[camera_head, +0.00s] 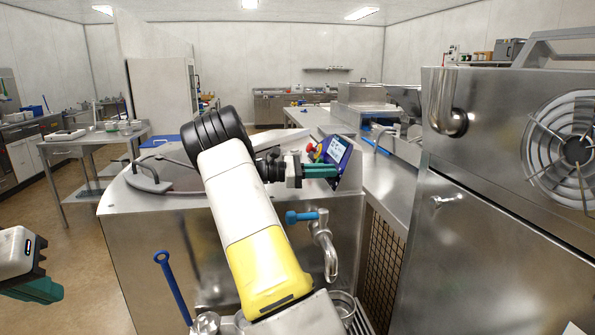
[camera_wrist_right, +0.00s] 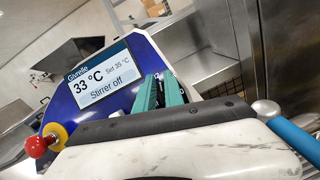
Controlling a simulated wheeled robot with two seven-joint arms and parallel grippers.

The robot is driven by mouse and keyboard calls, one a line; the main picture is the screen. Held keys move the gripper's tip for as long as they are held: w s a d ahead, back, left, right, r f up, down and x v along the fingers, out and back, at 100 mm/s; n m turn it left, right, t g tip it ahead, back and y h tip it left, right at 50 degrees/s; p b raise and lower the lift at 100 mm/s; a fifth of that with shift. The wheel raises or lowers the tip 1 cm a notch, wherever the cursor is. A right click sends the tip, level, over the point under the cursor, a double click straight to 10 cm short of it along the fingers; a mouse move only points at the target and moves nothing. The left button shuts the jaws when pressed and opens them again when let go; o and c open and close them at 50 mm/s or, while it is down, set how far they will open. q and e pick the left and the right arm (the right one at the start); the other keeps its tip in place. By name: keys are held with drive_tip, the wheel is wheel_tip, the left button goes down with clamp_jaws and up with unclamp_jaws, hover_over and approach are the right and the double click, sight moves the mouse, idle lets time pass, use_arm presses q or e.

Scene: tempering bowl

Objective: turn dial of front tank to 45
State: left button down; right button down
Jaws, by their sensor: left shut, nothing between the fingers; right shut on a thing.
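The front tank (camera_head: 122,202) is a steel tank with a blue control panel (camera_head: 344,157) at its top right corner. In the right wrist view the panel's screen (camera_wrist_right: 97,77) reads 33 °C, Set 35 °C, Stirrer off. My right gripper (camera_head: 325,171) reaches the panel from the left, and its teal fingers also show in the right wrist view (camera_wrist_right: 161,92). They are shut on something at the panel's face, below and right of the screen. The dial is hidden by the fingers. My left gripper (camera_head: 40,290) is shut and empty at the lower left, away from the tank.
A red and yellow button (camera_wrist_right: 36,147) sits by the panel's lower left. A tap with a teal-blue handle (camera_head: 302,217) is on the tank's front. A blue-handled tool (camera_head: 172,285) stands below. A steel machine with a fan (camera_head: 575,150) blocks the right. Floor at left is open.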

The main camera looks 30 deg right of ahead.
drive_tip(key=m+y, duration=0.1)
drive_tip(key=m, duration=0.2)
drive_tip(key=f+m+g+y, duration=0.1)
drive_tip(key=m, duration=0.1)
drive_tip(key=shift+a+m+g, duration=0.15)
drive_tip(key=shift+m+g, duration=0.15)
drive_tip(key=shift+m, duration=0.1)
drive_tip(key=m+y, duration=0.1)
drive_tip(key=m, duration=0.1)
drive_tip(key=m+y, duration=0.1)
drive_tip(key=m, duration=0.1)
drive_tip(key=shift+a+m+g, duration=0.1)
drive_tip(key=shift+m+g, duration=0.2)
drive_tip(key=shift+g, duration=0.1)
drive_tip(key=shift+m, duration=0.3)
drive_tip(key=c, duration=1.5)
unclamp_jaws()
drive_tip(key=shift+r, duration=0.1)
drive_tip(key=shift+v, duration=3.85)
